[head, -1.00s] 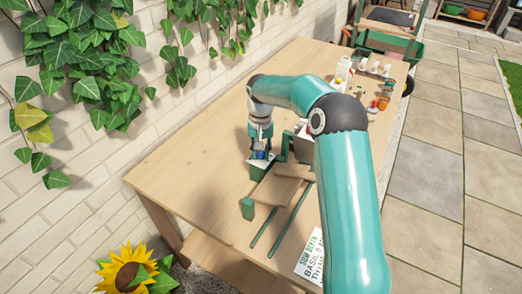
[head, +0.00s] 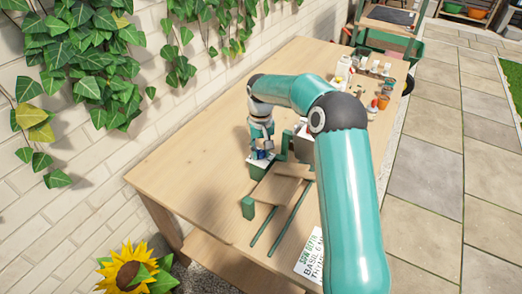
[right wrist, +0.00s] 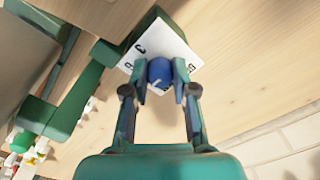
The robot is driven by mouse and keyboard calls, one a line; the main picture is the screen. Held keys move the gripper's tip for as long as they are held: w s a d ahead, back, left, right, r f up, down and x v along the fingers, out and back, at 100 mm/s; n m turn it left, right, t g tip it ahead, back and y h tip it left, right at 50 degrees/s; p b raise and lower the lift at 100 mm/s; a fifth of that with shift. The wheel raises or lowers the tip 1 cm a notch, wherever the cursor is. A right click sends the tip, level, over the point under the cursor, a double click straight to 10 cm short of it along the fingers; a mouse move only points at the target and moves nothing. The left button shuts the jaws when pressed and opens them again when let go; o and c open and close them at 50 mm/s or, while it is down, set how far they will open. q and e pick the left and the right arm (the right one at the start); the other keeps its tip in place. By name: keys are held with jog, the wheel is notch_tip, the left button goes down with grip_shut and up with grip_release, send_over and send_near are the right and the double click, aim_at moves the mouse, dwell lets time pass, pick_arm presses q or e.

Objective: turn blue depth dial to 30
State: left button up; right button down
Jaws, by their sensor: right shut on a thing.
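The blue depth dial (right wrist: 160,74) sits on a white scale plate (right wrist: 141,48) with dark numbers, and a pale pointer mark shows on its face. My right gripper (right wrist: 161,92) is shut on the dial, with one finger on each side of it. The reading is too small to tell. In the head view the dial (head: 262,155) shows as a small blue spot under my right gripper (head: 263,148). The white plate tops a green block (head: 257,172). My left gripper is not in view.
A wooden board (head: 281,189) on the green frame adjoins the dial block, with two green rails (head: 289,219) in front. A sowing-depth card (head: 312,259) lies near the table's front edge. Small pots and bottles (head: 379,92) stand at the far right. The table's left part is clear.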

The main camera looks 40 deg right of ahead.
aim_at(261, 151)
jog(key=c, duration=0.9)
grip_release()
jog(key=shift+r, duration=0.1)
notch_tip(261, 151, up, 12)
jog(key=shift+f, duration=0.1)
